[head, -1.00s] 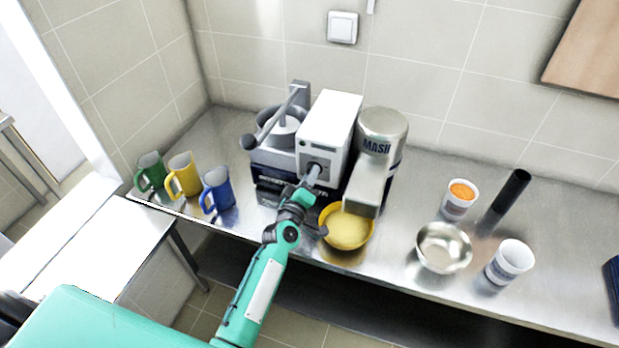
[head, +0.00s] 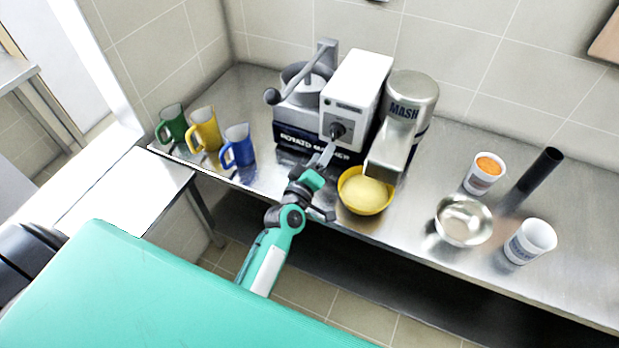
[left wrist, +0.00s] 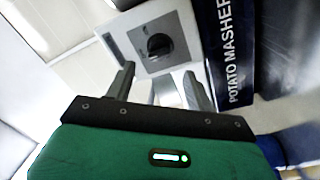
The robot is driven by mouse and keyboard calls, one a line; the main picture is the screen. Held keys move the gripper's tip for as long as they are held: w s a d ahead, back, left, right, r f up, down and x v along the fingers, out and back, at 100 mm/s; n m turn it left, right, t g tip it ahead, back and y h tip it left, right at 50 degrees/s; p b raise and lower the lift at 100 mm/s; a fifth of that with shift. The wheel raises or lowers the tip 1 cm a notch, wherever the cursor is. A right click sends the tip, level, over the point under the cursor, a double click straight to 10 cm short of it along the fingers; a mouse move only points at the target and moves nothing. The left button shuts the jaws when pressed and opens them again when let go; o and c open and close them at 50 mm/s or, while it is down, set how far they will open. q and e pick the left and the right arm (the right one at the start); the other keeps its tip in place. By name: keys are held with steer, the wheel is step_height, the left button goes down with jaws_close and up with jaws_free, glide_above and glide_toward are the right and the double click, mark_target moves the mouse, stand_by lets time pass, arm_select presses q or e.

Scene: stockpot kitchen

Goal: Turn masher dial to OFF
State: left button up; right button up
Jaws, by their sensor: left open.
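The potato masher (head: 352,88) is a white box on a dark base, with a lever and a MASH canister beside it. Its dial (head: 337,131) is a dark round knob on the white front face. The dial (left wrist: 159,45) also shows in the left wrist view, ahead of the fingers; its setting is too small to read. My left gripper (head: 325,157) is just below and in front of the dial, apart from it. In the left wrist view its two fingers (left wrist: 160,85) are spread and empty. My right gripper is not in view.
A yellow bowl of mash (head: 365,190) stands under the spout, close to my left gripper. Green, yellow and blue mugs (head: 238,147) stand left. A metal bowl (head: 463,220), two white cups (head: 530,241) and a black cylinder (head: 540,168) stand right on the steel counter.

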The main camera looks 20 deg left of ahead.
arm_select(q)
steer(key=s+b, duration=0.1)
steer(key=s, duration=0.6)
steer(key=shift+a+f+b, duration=0.2)
steer(key=shift+a+b, duration=0.05)
steer(key=shift+b, duration=0.05)
steer(key=shift+w, duration=0.1)
